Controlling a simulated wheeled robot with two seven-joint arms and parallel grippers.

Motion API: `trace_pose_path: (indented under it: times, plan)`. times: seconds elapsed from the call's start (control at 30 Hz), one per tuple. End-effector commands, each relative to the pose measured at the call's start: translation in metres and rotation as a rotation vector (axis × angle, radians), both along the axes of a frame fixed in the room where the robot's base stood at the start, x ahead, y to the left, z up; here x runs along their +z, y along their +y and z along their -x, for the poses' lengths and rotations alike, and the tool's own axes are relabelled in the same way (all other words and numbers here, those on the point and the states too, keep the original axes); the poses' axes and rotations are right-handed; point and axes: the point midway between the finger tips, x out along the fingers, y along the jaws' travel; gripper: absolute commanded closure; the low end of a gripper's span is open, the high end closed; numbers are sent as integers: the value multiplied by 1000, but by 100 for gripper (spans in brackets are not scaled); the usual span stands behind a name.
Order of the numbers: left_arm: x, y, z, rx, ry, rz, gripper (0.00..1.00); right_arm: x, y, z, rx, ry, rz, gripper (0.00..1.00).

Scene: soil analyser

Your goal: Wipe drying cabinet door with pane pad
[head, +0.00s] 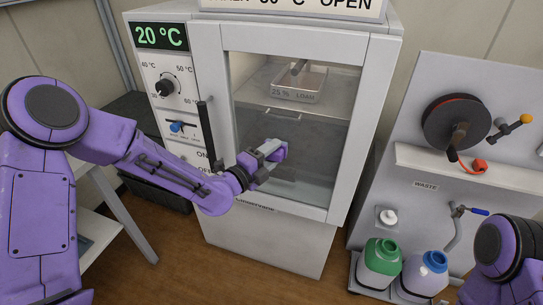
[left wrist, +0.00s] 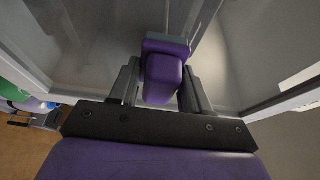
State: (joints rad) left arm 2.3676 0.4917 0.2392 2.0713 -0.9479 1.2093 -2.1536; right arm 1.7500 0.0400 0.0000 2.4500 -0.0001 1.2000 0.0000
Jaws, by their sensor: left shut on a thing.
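The drying cabinet (head: 277,224) stands in the middle of the head view with its door shut. The door has a pale frame, a large glass pane (head: 297,116) and a dark vertical handle (head: 207,134) on its left side. My left gripper (head: 262,166) is at the lower left of the pane. It is shut on the purple pane pad (left wrist: 165,76), which sits between the two fingers in the left wrist view. The pad is at or very near the glass; contact cannot be told for sure. My right gripper is out of view; only part of that arm shows at lower right.
A display (head: 160,37) reads 20 °C above a knob (head: 167,85) and a blue switch (head: 177,127). Behind the glass is a tray labelled LOAM (head: 298,87).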

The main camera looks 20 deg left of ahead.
Motion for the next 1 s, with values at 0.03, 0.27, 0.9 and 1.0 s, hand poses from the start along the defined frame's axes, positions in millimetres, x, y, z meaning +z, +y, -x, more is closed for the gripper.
trace_pose_path:
  times: [0.03,0.27,0.9,1.0]
  plan:
    - [0,0,-1,0,0,-1,77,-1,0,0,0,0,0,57]
    - [0,0,-6,0,-1,0,77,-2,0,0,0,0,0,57]
    - [0,-40,-4,0,-1,0,77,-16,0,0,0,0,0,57]
    - [-1,-41,-6,0,-2,-1,77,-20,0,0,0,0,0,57]
